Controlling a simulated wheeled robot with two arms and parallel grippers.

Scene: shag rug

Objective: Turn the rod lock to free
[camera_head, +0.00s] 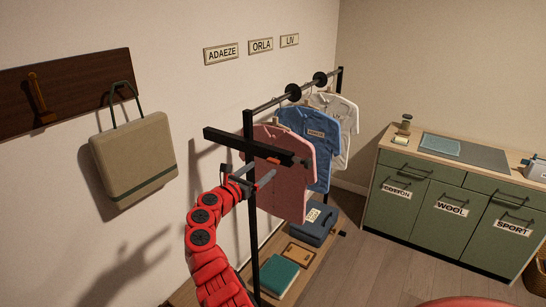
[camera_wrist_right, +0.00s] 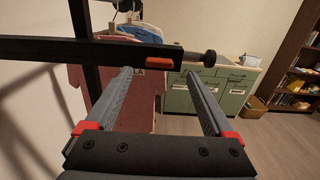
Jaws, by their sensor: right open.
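A black bar (camera_head: 232,140) crosses the near end of the clothes rack, in front of a pink shirt (camera_head: 285,180). The bar carries an orange-red piece (camera_wrist_right: 160,62) and a dark round knob (camera_wrist_right: 208,58) at its right end in the right wrist view. I cannot tell which part is the rod lock or how it is set. My right gripper (camera_head: 262,176) is open, its fingers pointing towards the bar. In the wrist view, the bar crosses just beyond the fingertips (camera_wrist_right: 158,74), with the orange-red piece between them. Nothing is held. My left gripper is out of view.
Blue (camera_head: 308,135) and white (camera_head: 345,122) shirts hang farther along the rail (camera_head: 268,104). A blue case (camera_head: 312,226) and a teal book (camera_head: 280,277) lie below. A beige bag (camera_head: 133,160) hangs at left. Green cabinets (camera_head: 440,210) stand right, with open floor before them.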

